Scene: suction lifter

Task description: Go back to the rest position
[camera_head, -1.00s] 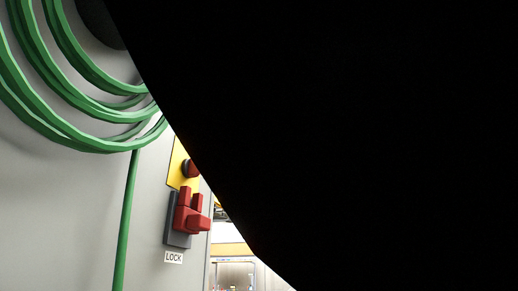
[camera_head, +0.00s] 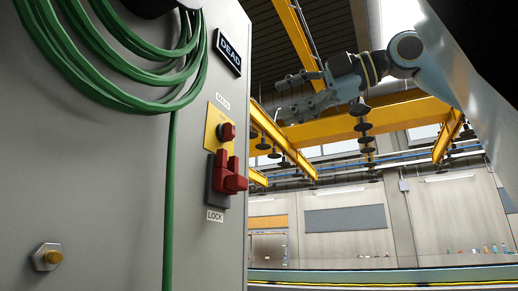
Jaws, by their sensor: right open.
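My right gripper (camera_head: 283,100) is in the upper middle of the head view, at the end of my arm that comes in from the right. It is open and points left, with nothing seen between its fingers. It is raised in the air, right of the grey cabinet (camera_head: 90,205) and apart from it in the picture. My left gripper is not in view.
The cabinet fills the left side, with a coiled green hose (camera_head: 168,185), a red lock switch (camera_head: 230,178), a red button (camera_head: 227,131) and a "DEAD" sign (camera_head: 228,52). Yellow overhead beams (camera_head: 375,120) with suction cups (camera_head: 362,110) hang behind my right arm.

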